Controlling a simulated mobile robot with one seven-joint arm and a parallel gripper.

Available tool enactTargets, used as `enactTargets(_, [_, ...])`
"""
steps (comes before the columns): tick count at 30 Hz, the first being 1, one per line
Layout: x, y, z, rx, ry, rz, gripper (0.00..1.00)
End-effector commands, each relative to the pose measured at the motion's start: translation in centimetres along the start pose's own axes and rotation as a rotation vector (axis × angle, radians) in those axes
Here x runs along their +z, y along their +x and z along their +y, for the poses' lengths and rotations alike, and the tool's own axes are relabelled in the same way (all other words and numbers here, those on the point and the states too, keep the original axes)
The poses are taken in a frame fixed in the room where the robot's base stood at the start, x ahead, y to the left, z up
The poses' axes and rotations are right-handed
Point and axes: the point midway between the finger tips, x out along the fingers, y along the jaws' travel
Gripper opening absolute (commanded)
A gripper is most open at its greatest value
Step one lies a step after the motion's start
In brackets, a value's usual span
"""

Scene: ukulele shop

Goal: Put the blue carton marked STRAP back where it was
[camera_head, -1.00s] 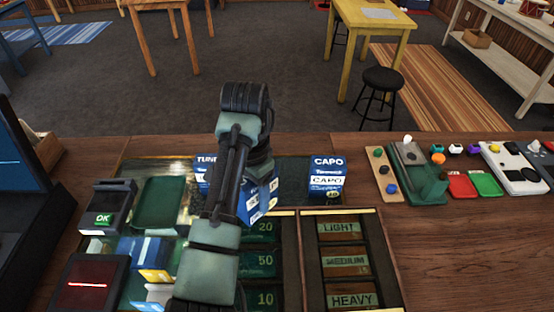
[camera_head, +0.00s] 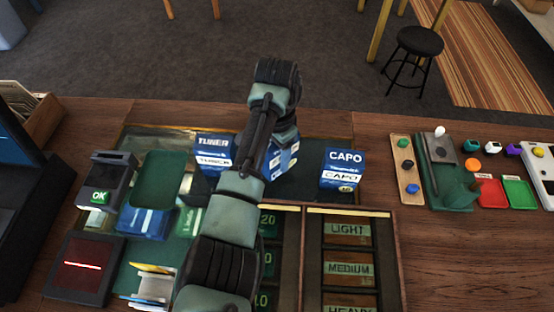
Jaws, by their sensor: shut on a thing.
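A blue carton (camera_head: 283,160) with white print shows in the head view behind my arm, between the TUNER carton (camera_head: 213,152) and the CAPO carton (camera_head: 343,168). Its label is mostly hidden, so I cannot read STRAP on it. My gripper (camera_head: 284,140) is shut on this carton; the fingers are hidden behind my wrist. The carton is at the back of the dark green mat (camera_head: 310,186). I cannot tell whether it touches the mat. The TUNER and CAPO cartons stand upright on either side.
A wooden tray (camera_head: 347,208) marked LIGHT, MEDIUM and HEAVY lies in front. A card reader (camera_head: 107,180) reading OK, a green tray (camera_head: 161,180) and a scanner pad (camera_head: 79,268) are at left. A wooden strip with knobs (camera_head: 405,168) is at right.

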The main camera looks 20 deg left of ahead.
Motion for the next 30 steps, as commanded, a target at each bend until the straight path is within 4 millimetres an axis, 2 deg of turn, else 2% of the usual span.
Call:
enactTargets(3, [0.1,1.8,0.1,0.003,0.000,-0.004,0.00])
enactTargets(7, [0.1,3.2,0.1,0.001,0.000,-0.002,0.00])
enactTargets(19, [0.0,3.8,0.1,0.000,0.001,0.000,0.00])
enactTargets(20, [0.0,3.7,0.1,0.000,0.001,-0.001,0.61])
enactTargets(24, [0.0,3.7,0.1,0.000,0.001,-0.001,0.86])
enactTargets(30, [0.0,3.7,0.1,0.000,0.000,-0.001,0.86])
